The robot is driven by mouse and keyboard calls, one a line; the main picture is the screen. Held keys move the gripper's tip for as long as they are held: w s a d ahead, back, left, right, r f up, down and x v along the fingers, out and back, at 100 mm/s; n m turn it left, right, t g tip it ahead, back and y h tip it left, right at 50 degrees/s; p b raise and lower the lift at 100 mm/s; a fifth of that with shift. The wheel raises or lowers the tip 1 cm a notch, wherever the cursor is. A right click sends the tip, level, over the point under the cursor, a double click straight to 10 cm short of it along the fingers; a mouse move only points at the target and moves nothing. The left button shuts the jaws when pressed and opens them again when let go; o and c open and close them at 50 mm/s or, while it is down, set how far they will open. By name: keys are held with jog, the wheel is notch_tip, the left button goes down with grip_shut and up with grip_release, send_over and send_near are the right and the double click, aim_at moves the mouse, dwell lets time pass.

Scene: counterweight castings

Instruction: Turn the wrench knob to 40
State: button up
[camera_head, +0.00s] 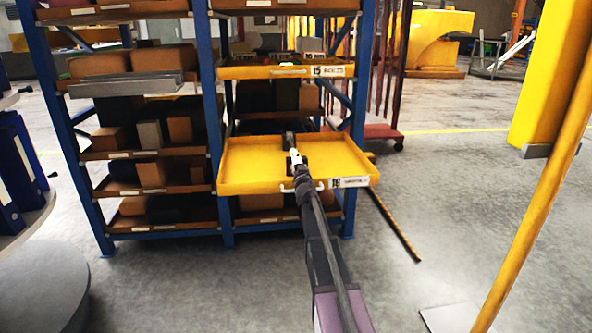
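I cannot make out a wrench knob or a 40 mark in this view. My arm reaches forward over a pulled-out yellow drawer (245,175), whose front carries a label with the number 16. My gripper (289,138) is over the drawer toward its back edge. It is small and dark, and I cannot tell whether its fingers are open or shut, or whether it holds anything. My arm hides part of the drawer's middle and front. The drawer's visible floor looks bare.
A blue-framed rack (214,120) holds brown and dark boxes on the left. Another yellow drawer (262,72), labelled 15, is above. A yellow pole (535,185) stands at right. A grey round surface (45,285) is at lower left. The floor at right is mostly open.

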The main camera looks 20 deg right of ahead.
jog(key=shift+n, duration=0.4)
jog(key=o, duration=1.1)
jog(key=shift+o, duration=0.2)
jog(key=v, duration=1.2)
